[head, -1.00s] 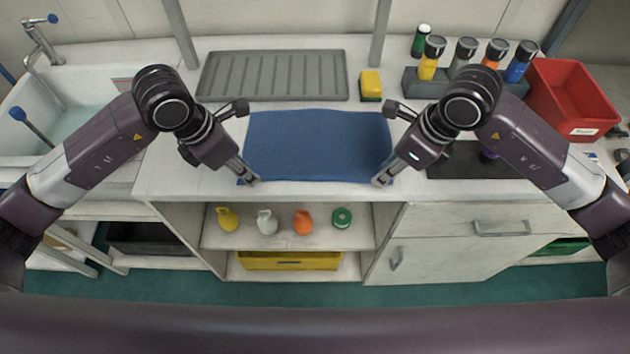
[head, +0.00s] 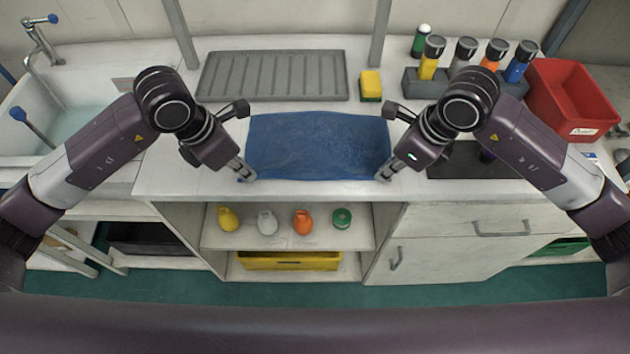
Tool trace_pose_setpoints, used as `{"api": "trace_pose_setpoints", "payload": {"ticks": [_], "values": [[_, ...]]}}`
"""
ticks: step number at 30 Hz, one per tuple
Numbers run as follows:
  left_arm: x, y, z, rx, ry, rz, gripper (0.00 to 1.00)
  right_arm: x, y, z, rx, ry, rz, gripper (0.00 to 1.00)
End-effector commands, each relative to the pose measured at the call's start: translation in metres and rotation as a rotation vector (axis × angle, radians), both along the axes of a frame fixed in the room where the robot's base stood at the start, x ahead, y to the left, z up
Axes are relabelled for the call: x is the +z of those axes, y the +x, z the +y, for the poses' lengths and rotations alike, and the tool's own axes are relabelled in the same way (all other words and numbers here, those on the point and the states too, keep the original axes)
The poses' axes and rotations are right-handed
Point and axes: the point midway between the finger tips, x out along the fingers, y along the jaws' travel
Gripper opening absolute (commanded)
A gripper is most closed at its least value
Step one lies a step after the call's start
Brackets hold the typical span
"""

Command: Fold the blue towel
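The blue towel (head: 318,145) lies spread on the white counter, with faint wrinkles on its surface. My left gripper (head: 249,176) is at the towel's near left corner, its fingers close together and appearing to pinch the edge. My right gripper (head: 384,175) is at the near right corner in the same way. The fingertips partly hide both corners. The near edge of the towel lies close to the counter's front edge.
A grey ribbed tray (head: 272,76) lies behind the towel, with a yellow sponge (head: 371,84) beside it. A dark mat (head: 470,162) is at right. Several bottles stand in a grey holder (head: 412,85) near a red bin (head: 560,95). A sink (head: 85,95) is at left.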

Motion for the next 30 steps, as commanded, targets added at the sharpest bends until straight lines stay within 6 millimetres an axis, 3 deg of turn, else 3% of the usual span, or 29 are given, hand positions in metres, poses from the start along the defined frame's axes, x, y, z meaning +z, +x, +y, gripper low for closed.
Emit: {"api": "trace_pose_setpoints", "payload": {"ticks": [8, 21, 30], "values": [[0.008, -0.001, 0.001, 0.0, 0.002, 0.004, 0.0, 0.007, -0.001, -0.001, 0.0, -0.003, 0.005, 0.0], [0.043, 0.0, 0.0, 0.001, 0.001, 0.001, 0.0, 0.043, 0.0, -0.001, -0.001, -0.001, 0.001, 0.0], [0.045, 0.0, 0.0, 0.0, 0.001, 0.001, 0.0, 0.045, 0.0, -0.001, -0.001, -0.001, 0.001, 0.0]]}}
